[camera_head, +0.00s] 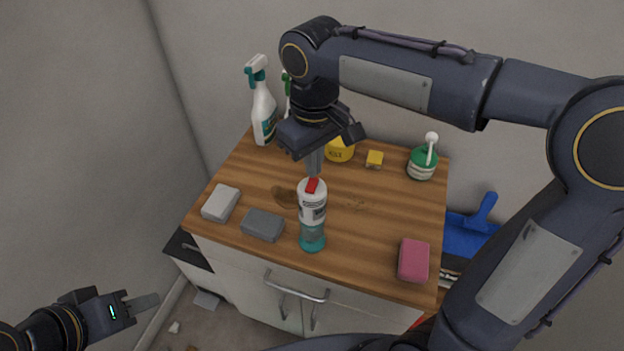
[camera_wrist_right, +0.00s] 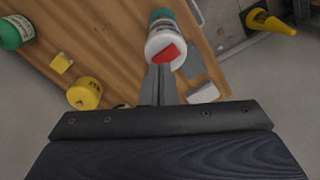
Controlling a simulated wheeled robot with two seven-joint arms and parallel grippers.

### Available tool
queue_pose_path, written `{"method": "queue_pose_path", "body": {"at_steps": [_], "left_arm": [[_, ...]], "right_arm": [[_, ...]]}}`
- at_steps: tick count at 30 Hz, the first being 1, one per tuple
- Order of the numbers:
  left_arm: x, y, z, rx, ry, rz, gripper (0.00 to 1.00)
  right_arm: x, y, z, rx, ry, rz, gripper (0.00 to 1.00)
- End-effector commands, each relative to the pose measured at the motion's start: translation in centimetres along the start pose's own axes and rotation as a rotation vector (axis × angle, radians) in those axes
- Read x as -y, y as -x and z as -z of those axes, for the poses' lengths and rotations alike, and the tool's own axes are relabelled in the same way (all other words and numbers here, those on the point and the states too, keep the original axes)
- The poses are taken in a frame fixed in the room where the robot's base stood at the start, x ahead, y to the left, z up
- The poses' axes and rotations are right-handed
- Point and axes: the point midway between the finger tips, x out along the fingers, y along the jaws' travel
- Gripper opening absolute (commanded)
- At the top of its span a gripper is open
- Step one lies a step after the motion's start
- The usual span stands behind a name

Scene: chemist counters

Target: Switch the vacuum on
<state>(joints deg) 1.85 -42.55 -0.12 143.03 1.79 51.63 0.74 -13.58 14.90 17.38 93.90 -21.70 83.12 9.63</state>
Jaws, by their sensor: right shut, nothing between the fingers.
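The handheld vacuum (camera_head: 312,207), white with a clear teal lower part, stands near the front edge of the wooden counter. Its red switch (camera_head: 312,185) faces up at the top. The vacuum (camera_wrist_right: 160,38) and red switch (camera_wrist_right: 168,53) also show in the right wrist view. My right gripper (camera_head: 314,172) is shut and empty, pointing down with its tips right by the red switch; I cannot tell whether they touch it. Its fingers (camera_wrist_right: 160,70) show in the wrist view. My left gripper (camera_head: 146,302) is off the counter at the lower left, seen nearly edge-on.
A grey sponge (camera_head: 262,225), a white sponge (camera_head: 220,204) and a pink sponge (camera_head: 413,260) lie along the front. Spray bottles (camera_head: 263,112), a yellow tub (camera_head: 340,150), a yellow block (camera_head: 374,159) and a green brush pot (camera_head: 422,163) stand behind. A blue dustpan (camera_head: 468,232) is beside the counter.

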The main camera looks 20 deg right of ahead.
Motion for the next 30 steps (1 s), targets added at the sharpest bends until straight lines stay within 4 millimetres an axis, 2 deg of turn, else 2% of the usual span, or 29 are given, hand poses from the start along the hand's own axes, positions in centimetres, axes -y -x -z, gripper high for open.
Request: {"method": "queue_pose_path", "body": {"at_steps": [30], "left_arm": [[0.23,-0.49,-0.25,0.0,0.0,0.0,0.36]], "right_arm": [[0.0,-0.87,0.0,0.0,0.0,0.0,0.0]]}}
